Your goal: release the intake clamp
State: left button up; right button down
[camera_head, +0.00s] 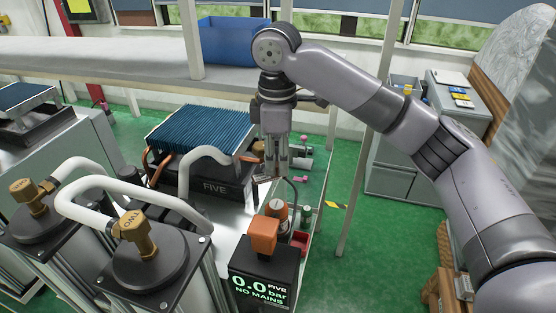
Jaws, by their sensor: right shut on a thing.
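My right gripper (277,168) reaches down from above, its fingers closed at the right side of the unit marked FIVE (214,188). It is shut on a small metallic part, which looks like the intake clamp (262,179); the fingers partly hide it and its exact position is unclear. A pale hose (209,156) curves over the front of the unit, left of the gripper. A display box (264,283) in front reads 0.0 bar, FIVE, NO MAINS, with an orange block (264,236) on top. My left gripper is not in view.
Two black-topped columns with brass knobs (137,231) and thick white hoses (95,168) stand at the left. A shelf post (355,190) stands to the right. Green floor beyond is open.

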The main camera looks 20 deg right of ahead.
aim_at(277, 164)
jog(key=shift+w+r, duration=0.1)
dwell(0.4)
jog(key=c, duration=1.5)
grip_release()
notch_tip(277, 164, up, 12)
jog(key=shift+f, duration=0.1)
